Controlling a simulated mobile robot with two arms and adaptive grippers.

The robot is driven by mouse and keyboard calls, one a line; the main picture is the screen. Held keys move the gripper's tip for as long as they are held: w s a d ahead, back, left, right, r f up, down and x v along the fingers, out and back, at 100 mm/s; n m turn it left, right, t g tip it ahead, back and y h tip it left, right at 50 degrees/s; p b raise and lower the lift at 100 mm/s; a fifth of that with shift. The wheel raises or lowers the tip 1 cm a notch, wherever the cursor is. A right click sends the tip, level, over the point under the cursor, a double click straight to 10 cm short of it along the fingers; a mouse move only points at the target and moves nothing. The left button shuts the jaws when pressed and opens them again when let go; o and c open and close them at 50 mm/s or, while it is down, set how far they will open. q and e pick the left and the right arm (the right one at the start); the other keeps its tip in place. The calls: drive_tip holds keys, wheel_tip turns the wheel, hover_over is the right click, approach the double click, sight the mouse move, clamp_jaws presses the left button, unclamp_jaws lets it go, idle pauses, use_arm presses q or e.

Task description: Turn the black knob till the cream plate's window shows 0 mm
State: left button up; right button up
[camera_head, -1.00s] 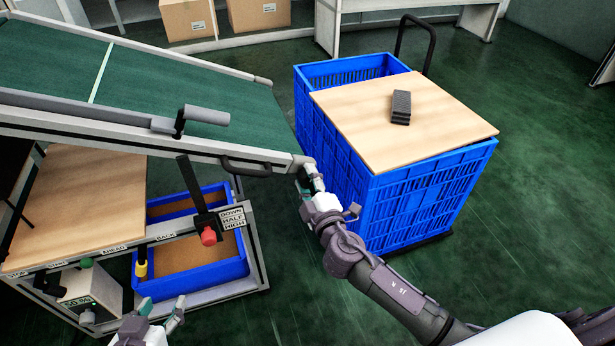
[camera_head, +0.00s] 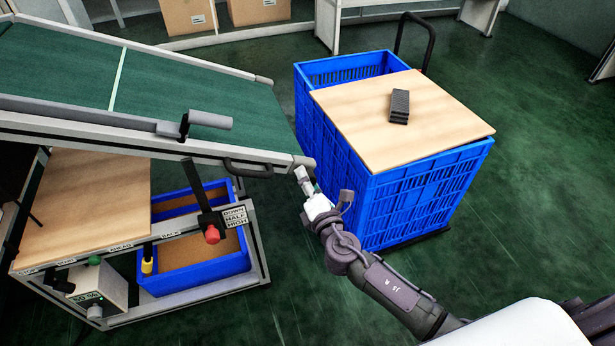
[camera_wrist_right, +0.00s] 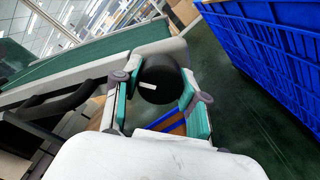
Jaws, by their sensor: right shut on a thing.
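The black knob (camera_wrist_right: 160,78), a round dark cylinder with a white mark on its face, sits at the low end of the sloping green conveyor in the right wrist view. My right gripper (camera_wrist_right: 156,92) is shut on it, one finger on each side. In the head view my right gripper (camera_head: 304,182) is at the conveyor's lower right corner, and the knob is hidden there. I cannot make out a cream plate's window beside the knob. My left gripper is out of view.
A cream box (camera_head: 98,284) with a small green display, too small to read surely, is under the conveyor (camera_head: 180,75). A red-ended lever (camera_head: 212,234) stands by a DOWN/HALF/HIGH label. A blue crate (camera_head: 415,195) with a wooden board stands close right of my right gripper.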

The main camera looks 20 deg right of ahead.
drive_tip(key=n+p, duration=0.1)
drive_tip(key=n, duration=0.3)
drive_tip(key=shift+n+p, duration=0.3)
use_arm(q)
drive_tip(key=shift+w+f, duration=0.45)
use_arm(e)
drive_tip(key=shift+f+n, duration=0.15)
drive_tip(key=shift+n, duration=0.55)
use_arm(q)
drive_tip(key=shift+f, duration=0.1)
use_arm(e)
drive_tip(key=o, duration=1.2)
drive_tip(key=shift+c, duration=0.2)
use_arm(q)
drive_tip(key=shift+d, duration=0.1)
use_arm(e)
drive_tip(key=shift+s, duration=0.15)
drive_tip(key=s, duration=1.1)
drive_tip(key=shift+s+d, duration=0.2)
drive_tip(key=shift+s, duration=0.2)
